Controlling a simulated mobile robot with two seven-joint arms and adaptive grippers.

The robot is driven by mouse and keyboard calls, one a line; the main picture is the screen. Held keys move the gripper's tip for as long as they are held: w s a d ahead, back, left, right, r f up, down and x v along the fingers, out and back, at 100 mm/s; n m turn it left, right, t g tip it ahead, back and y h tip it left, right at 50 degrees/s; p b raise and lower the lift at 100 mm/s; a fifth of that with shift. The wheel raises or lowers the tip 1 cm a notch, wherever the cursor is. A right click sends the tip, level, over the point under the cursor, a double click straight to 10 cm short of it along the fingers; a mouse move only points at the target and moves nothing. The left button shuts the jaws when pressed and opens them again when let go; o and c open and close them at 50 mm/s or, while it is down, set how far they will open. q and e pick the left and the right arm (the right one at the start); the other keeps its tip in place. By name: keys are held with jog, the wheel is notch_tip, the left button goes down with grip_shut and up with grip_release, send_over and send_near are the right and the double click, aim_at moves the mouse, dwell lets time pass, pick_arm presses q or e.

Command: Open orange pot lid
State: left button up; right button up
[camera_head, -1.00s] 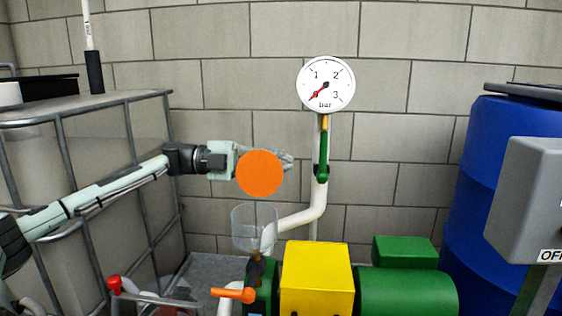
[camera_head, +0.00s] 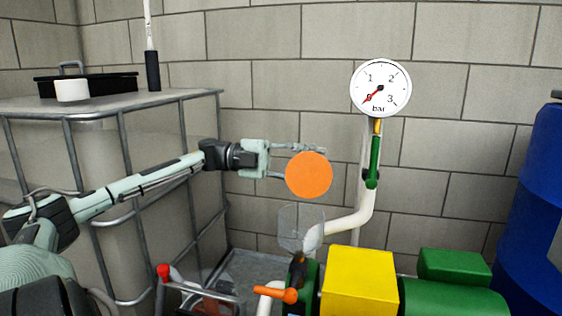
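The orange lid (camera_head: 309,176) is a round disc that stands upright and faces me, above the clear pot (camera_head: 300,228). The pot's top is uncovered, and I cannot see what holds the lid up. My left gripper (camera_head: 300,162) reaches in from the left at the lid's height. Its two fingers are spread, the upper one passing along the lid's top edge and the lower one running behind the lid's left side. The lid hides the lower fingertip, so contact is unclear. My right gripper is out of view.
A pressure gauge (camera_head: 381,88) on a white pipe (camera_head: 350,226) with a green handle (camera_head: 374,162) stands right of the lid. Below are a yellow box (camera_head: 359,281), a green motor (camera_head: 452,297) and an orange valve handle (camera_head: 277,294). A caged tank (camera_head: 150,150) stands left, a blue barrel (camera_head: 540,210) right.

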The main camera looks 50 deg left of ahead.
pick_arm(q)
jog(key=v, duration=0.8)
jog(key=shift+f, duration=0.1)
dwell(0.3)
